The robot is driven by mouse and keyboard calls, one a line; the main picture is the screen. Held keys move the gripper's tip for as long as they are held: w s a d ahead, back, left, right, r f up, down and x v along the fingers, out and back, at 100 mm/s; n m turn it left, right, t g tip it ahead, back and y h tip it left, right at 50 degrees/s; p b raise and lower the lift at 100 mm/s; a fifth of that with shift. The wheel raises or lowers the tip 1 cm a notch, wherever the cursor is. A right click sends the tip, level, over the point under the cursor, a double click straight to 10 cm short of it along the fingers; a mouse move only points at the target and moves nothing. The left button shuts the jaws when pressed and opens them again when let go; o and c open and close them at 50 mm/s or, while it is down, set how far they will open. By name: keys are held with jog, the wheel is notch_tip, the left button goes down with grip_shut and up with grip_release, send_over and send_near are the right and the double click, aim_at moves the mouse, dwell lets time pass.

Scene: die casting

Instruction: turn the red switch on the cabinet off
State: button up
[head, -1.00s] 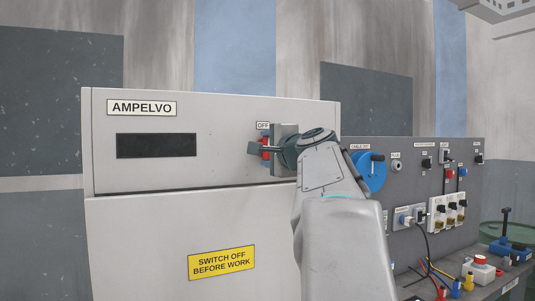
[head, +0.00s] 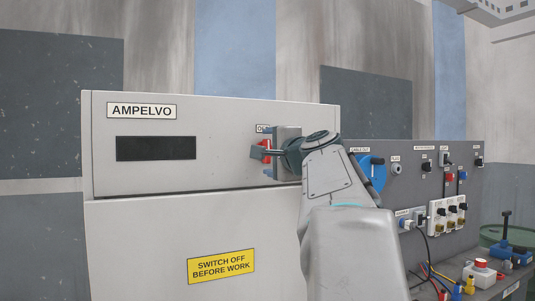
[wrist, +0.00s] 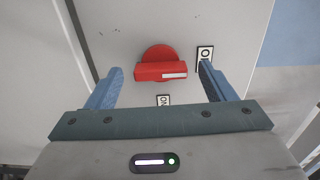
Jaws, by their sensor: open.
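The red switch (head: 266,146) is on the upper front of the pale cabinet (head: 220,130). In the wrist view the red switch (wrist: 150,72) shows a round base and a bar handle, with a white stripe at the handle's right end. My gripper (head: 268,152) is in front of the switch, and in the wrist view my gripper (wrist: 160,68) is open, one finger on each side of the handle with gaps between.
A grey panel (head: 440,160) with a blue reel (head: 371,173), plugs and cables stands right of the cabinet. A bench with a red button box (head: 482,271) is at lower right.

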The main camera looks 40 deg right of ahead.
jog(key=v, duration=1.2)
jog(key=shift+b, duration=0.4)
jog(key=shift+s+a, duration=0.1)
